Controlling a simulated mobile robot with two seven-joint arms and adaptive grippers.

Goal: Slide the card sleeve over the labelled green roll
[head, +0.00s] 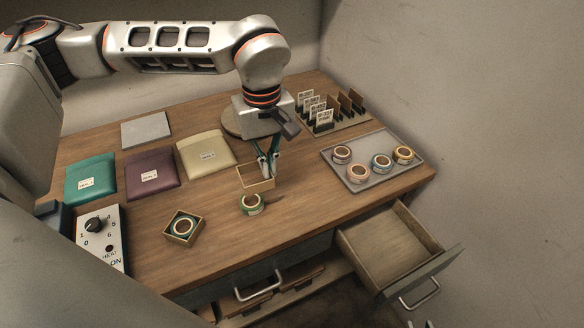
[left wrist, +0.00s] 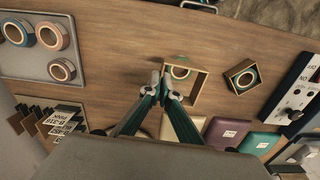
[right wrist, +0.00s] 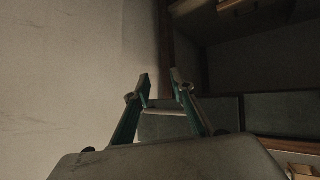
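The card sleeve (head: 261,185), a thin square open frame, is held above the table. My left gripper (head: 266,168) is shut on one of its walls; the hold also shows in the left wrist view (left wrist: 162,80). The green roll (head: 252,207) stands on the wood just in front of and below the sleeve in the head view. In the left wrist view the roll (left wrist: 180,72) shows through the sleeve's opening (left wrist: 202,88), off towards its upper edge. Its label cannot be made out. My right gripper (right wrist: 160,85) is open and empty, away from the table items.
Another roll sits inside a card sleeve (head: 172,238) at front left. A grey tray (head: 372,176) with several rolls is at right, beside a label rack (head: 345,124). Several pouches (head: 152,172) and a dial box (head: 98,240) are at left. A drawer (head: 390,240) stands open at front right.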

